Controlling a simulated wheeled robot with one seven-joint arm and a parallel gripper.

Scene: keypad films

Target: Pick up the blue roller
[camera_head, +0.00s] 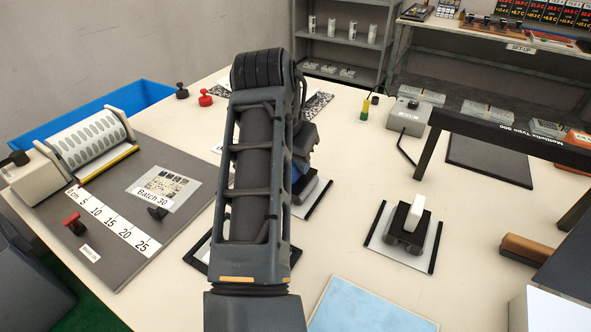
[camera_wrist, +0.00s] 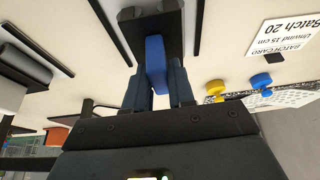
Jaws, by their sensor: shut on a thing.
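The blue roller shows in the wrist view as an upright blue handle (camera_wrist: 155,55) on a dark body. My gripper (camera_wrist: 159,75) is shut on this handle, with one finger on each side of it. The roller's dark body lies just beyond the fingertips, over the pale table top. In the head view my arm hides most of the roller and the gripper. I cannot tell whether the roller still touches its plate.
A white-handled roller (camera_head: 415,214) stands on a plate to the right, between black rails. A black frame (camera_head: 500,135) spans the table's right side. A drum machine (camera_head: 75,148) and dark mat (camera_head: 150,215) are at left. A light blue pad (camera_head: 370,308) lies in front.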

